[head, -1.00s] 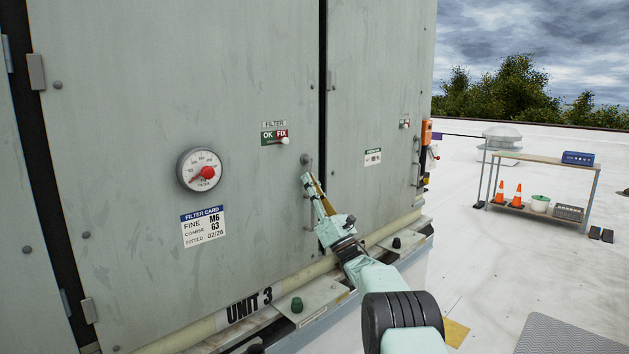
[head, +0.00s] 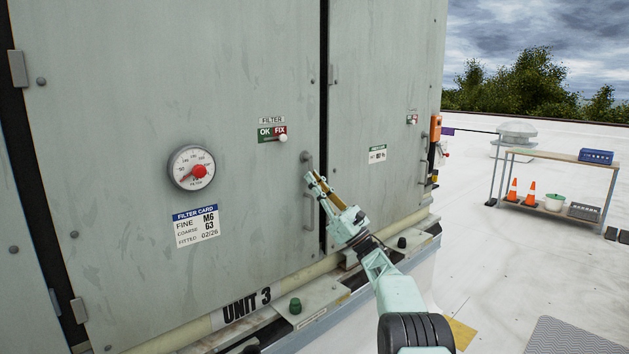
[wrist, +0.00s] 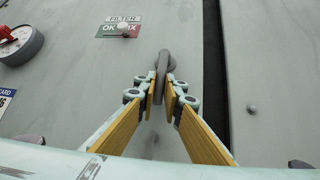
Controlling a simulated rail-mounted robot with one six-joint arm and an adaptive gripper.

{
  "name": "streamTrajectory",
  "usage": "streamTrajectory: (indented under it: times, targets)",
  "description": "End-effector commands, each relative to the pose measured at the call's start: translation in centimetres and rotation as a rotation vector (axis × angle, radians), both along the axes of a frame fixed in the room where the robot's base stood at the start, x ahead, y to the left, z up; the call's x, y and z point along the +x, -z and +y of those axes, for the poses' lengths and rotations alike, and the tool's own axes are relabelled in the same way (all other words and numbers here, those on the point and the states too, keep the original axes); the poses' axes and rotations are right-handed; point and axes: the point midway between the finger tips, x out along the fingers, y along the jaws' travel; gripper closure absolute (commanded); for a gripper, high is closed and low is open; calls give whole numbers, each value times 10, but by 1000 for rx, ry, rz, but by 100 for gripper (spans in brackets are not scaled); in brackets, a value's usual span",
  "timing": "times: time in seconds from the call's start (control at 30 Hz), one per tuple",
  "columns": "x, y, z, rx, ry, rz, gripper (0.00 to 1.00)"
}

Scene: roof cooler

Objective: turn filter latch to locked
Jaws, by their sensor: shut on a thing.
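The grey filter latch (wrist: 162,75) is on the pale grey cabinet door, close to the dark door gap. In the wrist view its round boss is at the top and its lever hangs down, nearly upright. My gripper (wrist: 160,92) is shut on the lever, one yellow-padded finger on each side. In the head view my gripper (head: 312,177) comes up from the lower right and partly hides the latch (head: 307,158). The filter plate (head: 265,136), with green OK and red FIX, is up and left of it; its white knob (head: 283,138) is at the FIX end.
A D-shaped door handle (head: 308,212) is just below my gripper. A round gauge (head: 192,168) and filter card (head: 196,226) are to the left. A ledge with a green knob (head: 295,305) runs along the cabinet's foot. Open roof and a workbench (head: 550,157) are at right.

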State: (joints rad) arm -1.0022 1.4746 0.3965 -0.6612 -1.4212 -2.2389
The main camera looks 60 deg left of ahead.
Motion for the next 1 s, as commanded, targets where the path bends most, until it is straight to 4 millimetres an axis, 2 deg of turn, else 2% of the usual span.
streamTrajectory:
  times: [0.17, 0.2, 0.33, 1.0]
  targets:
    - [1, -3, 0, 1, 3, 1, 100]
    - [1, -3, 0, 1, 3, 1, 89]
    - [1, -3, 0, 1, 3, 0, 78]
    - [4, 6, -6, -1, 1, 2, 78]
